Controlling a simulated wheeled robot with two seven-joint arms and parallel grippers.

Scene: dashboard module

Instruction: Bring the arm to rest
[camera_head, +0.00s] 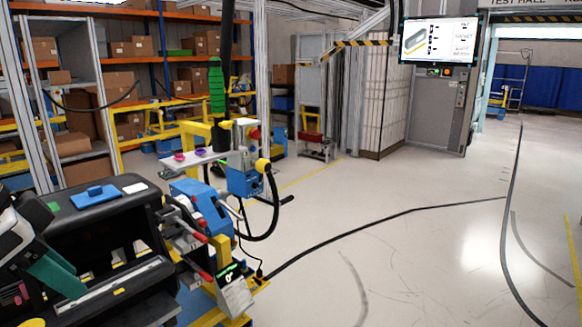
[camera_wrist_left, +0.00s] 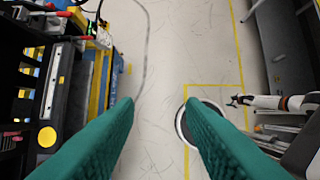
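My left gripper (camera_head: 66,278) is at the left edge of the head view, in front of the black dashboard module (camera_head: 105,222). Its white wrist and teal fingers show there. In the left wrist view, the two teal fingers of this gripper (camera_wrist_left: 158,106) stand wide apart with only floor between them. It is open and empty.
A blue and yellow fixture (camera_head: 205,210) with red-tipped levers stands right of the module. A black cable (camera_head: 380,218) crosses the floor. A monitor (camera_head: 438,41) hangs at the back right. Shelves with cardboard boxes (camera_head: 130,90) stand behind. The floor at right is mostly clear.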

